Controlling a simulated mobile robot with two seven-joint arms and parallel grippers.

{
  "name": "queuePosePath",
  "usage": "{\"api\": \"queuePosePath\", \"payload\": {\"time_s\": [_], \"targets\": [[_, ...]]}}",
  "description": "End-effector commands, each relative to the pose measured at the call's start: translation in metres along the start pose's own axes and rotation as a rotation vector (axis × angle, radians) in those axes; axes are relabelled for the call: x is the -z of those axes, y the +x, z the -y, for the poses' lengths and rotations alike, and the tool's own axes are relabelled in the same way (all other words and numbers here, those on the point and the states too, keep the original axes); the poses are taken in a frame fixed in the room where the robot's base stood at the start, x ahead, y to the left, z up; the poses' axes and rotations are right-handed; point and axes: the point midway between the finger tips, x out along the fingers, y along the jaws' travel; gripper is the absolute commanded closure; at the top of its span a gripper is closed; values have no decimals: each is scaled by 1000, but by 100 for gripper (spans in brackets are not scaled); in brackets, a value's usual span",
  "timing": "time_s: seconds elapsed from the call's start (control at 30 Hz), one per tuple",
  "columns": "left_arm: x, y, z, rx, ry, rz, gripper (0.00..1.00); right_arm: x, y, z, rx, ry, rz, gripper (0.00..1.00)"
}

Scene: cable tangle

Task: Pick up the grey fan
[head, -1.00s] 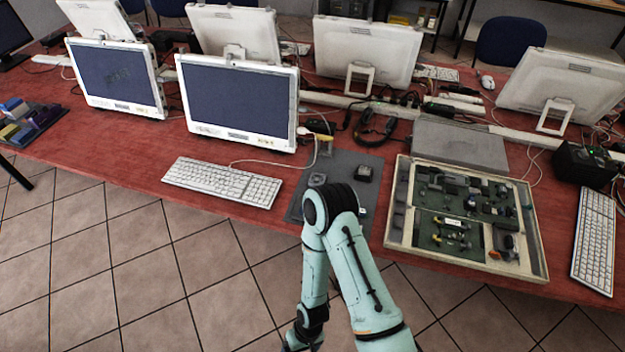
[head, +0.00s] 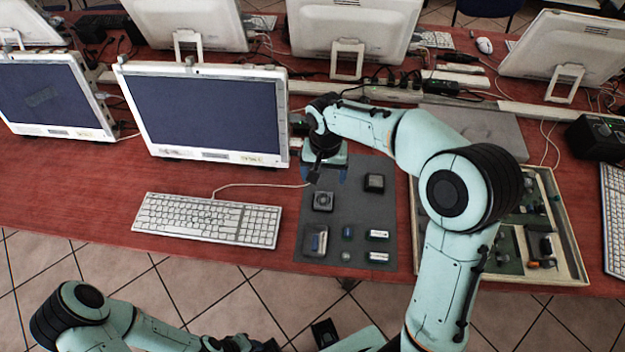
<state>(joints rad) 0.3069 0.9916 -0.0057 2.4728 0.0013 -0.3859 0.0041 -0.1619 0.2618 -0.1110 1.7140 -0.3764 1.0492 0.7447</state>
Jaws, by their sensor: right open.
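The grey fan (head: 323,201) is a small square block with a round face. It lies flat on the dark grey mat (head: 349,209), at the mat's left side, in the head view. My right gripper (head: 326,176) points down above and just behind the fan. It is open with nothing visible between its fingers, and it looks apart from the fan. My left gripper (head: 250,345) is low at the bottom edge, in front of the table and far from the fan. It is partly cut off, so its fingers are unclear.
A dark block (head: 374,183) lies right of the fan. A brownish-grey block (head: 315,241), a small blue part (head: 347,232) and white-topped parts (head: 379,235) lie nearer. A keyboard (head: 208,219) and monitor (head: 206,112) are left; a parts tray (head: 571,240) is right.

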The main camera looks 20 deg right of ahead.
Motion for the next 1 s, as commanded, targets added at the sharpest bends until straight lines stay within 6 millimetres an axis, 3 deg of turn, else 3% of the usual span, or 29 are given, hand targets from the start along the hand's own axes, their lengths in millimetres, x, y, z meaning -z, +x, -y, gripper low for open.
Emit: {"api": "queuePosePath", "payload": {"time_s": [0.13, 0.4, 0.67, 1.0], "targets": [[-1, 2, 1, 1, -1, 3, 57, 0, 13, -1, -4, 5, 1, 15], [-2, 7, 3, 2, -2, 5, 57, 0, 65, -1, -4, 5, 2, 15], [-2, 8, 4, 1, -2, 4, 57, 2, 85, -1, -2, 3, 0, 15], [-2, 7, 3, 1, -1, 4, 57, 6, 129, -4, -2, 3, 1, 15]]}}
